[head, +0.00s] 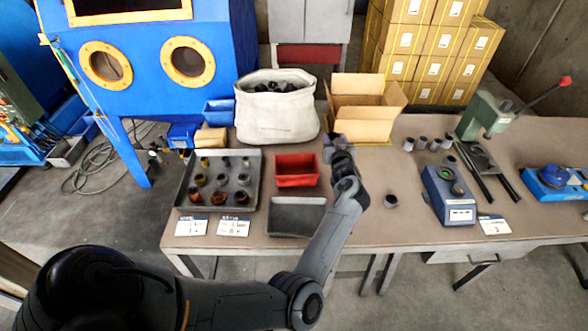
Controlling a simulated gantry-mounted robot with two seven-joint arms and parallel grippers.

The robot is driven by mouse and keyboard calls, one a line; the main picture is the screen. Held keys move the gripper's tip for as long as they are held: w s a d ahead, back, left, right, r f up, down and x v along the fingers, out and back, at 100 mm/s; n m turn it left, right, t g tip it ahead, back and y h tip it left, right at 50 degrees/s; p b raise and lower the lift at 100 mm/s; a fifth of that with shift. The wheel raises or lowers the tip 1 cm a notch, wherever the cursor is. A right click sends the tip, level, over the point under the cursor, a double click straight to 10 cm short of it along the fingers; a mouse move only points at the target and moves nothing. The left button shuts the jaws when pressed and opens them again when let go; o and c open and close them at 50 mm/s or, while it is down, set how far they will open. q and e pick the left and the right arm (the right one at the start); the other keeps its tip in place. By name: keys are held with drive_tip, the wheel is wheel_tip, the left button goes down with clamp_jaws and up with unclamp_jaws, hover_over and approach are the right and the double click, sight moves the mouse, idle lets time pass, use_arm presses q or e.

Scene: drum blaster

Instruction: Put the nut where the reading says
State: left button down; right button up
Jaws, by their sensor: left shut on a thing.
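My left arm reaches up over the table, and its gripper (341,148) is beside the red bin, in front of the cardboard box. It is shut on a nut, which is mostly hidden by the fingers. A loose dark nut (390,201) stands on the table to the right of my arm. Several more grey nuts (421,143) stand in a row at the back right. A blue measuring device (447,195) with a small greenish round top sits right of centre; its reading is too small to make out. My right gripper is out of view.
A grey tray (181,192) holds several rusty and dark nuts. A red bin (296,170), an empty grey bin (295,216), an open cardboard box (362,108) and a full fabric bag (277,110) stand nearby. A green lever press (480,125) stands right. Table room is clear around the loose nut.

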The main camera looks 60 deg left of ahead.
use_arm(q)
drive_tip(key=shift+s+a+f, duration=1.3)
drive_tip(key=shift+s+f, duration=0.35)
drive_tip(key=shift+f, duration=0.55)
drive_tip(key=shift+s+a+f, duration=1.25)
drive_tip(key=shift+s+f, duration=0.45)
drive_tip(key=shift+f, duration=0.55)
drive_tip(key=shift+s+a+f, duration=1.3)
drive_tip(key=shift+s+f, duration=0.35)
drive_tip(key=shift+f, duration=0.55)
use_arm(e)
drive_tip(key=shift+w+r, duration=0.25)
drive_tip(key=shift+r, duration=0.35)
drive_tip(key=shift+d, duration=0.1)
